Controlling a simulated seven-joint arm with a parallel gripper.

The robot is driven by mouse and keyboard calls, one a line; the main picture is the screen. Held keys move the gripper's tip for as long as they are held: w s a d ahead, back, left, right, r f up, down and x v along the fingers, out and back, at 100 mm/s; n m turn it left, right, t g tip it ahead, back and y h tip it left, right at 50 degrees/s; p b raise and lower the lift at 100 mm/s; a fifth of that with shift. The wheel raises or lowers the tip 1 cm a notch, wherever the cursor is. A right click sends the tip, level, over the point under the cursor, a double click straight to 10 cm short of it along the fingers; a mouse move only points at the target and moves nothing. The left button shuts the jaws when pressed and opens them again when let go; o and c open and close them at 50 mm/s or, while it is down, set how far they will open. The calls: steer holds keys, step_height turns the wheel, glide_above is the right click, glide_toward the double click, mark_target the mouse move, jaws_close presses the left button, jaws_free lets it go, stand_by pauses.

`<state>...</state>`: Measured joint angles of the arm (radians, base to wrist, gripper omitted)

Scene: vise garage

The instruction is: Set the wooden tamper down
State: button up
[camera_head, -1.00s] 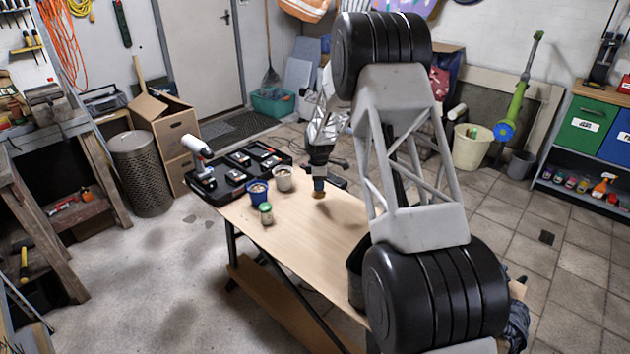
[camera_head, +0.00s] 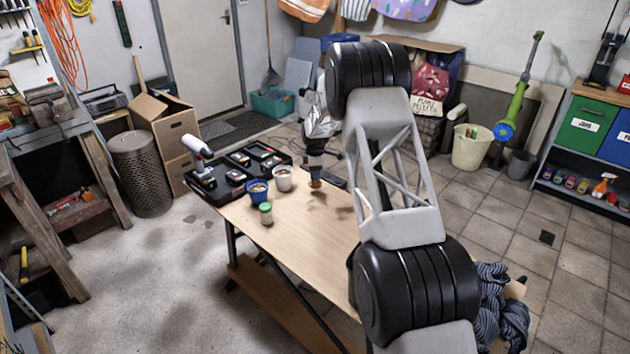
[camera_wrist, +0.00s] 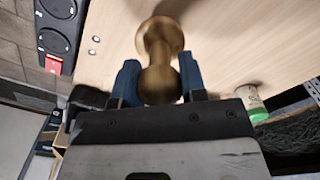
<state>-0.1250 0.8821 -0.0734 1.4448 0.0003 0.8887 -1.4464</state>
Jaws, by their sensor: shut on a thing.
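The wooden tamper (camera_wrist: 159,38) is brown and turned, with a round disc end and a rounded knob. In the wrist view the knob sits between the blue fingers of my gripper (camera_wrist: 160,84), which is shut on it. The disc end points away from the gripper toward the table. In the head view the gripper (camera_head: 315,170) holds the tamper (camera_head: 315,183) above the far part of the light wooden table (camera_head: 300,245). A shadow lies on the tabletop near it. I cannot tell whether its lower end touches the table.
A blue cup (camera_head: 257,191), a pale cup (camera_head: 282,179) and a green-lidded jar (camera_head: 266,213) stand left of the tamper. A black tray (camera_head: 217,193) with several devices is farther left. A dark flat object (camera_head: 333,180) lies close behind. The table's near middle is clear.

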mark_target(315, 182)
steer(key=shift+f, duration=0.1)
steer(key=shift+f, duration=1.65)
steer(key=shift+f, duration=0.15)
steer(key=o, duration=0.8)
steer(key=shift+r, duration=6.15)
